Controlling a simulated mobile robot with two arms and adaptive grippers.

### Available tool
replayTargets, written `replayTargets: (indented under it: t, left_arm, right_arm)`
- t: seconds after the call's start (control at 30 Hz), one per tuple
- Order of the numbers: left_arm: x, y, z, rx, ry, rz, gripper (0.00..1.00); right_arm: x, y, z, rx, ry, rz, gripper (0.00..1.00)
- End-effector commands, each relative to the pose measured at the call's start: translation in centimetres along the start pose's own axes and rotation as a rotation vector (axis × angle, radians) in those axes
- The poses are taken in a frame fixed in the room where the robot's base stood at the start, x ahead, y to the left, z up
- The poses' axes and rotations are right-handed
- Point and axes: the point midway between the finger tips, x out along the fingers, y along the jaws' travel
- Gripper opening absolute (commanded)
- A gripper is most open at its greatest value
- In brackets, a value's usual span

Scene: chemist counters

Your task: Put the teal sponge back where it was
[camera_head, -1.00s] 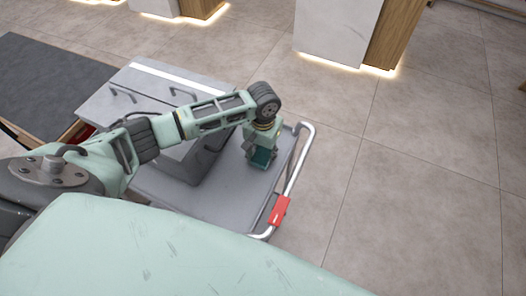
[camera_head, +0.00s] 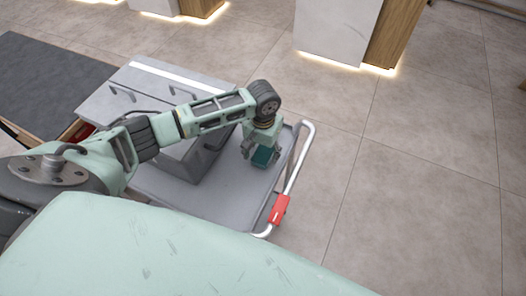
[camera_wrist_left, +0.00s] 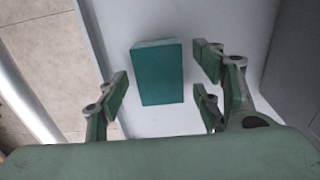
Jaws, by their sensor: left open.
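The teal sponge (camera_head: 263,157) is a small block on the grey top of the cart (camera_head: 208,203), near the cart's right edge. In the left wrist view the sponge (camera_wrist_left: 158,75) stands out against the pale surface, ahead of my left gripper (camera_wrist_left: 160,95) and between the lines of its spread fingers. My left gripper (camera_head: 254,153) is open and right above the sponge in the head view. A clear gap shows on both sides between fingers and sponge. Whether the sponge rests fully flat I cannot tell. My right gripper is not in view.
A grey drawer box (camera_head: 165,100) with handles stands on the cart left of the sponge. A metal push rail (camera_head: 300,165) with a red grip (camera_head: 279,209) runs along the cart's right edge. Open tiled floor (camera_head: 420,190) lies to the right.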

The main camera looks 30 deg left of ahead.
Motion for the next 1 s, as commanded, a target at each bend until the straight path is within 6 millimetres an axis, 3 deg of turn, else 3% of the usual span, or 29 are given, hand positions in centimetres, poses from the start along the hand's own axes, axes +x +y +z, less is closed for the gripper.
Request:
replayTargets:
  t: [0.5,0.7,1.0]
  left_arm:
    - [-9.9,0.1,-0.1,0.001,0.004,0.002,0.61]
    - [-11.6,0.1,-0.1,0.000,0.002,0.002,0.61]
    - [-11.7,0.0,0.0,0.000,0.001,0.002,0.61]
  right_arm:
    - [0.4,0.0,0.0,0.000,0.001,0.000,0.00]
    - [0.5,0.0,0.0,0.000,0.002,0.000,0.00]
    - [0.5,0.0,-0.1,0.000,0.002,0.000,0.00]
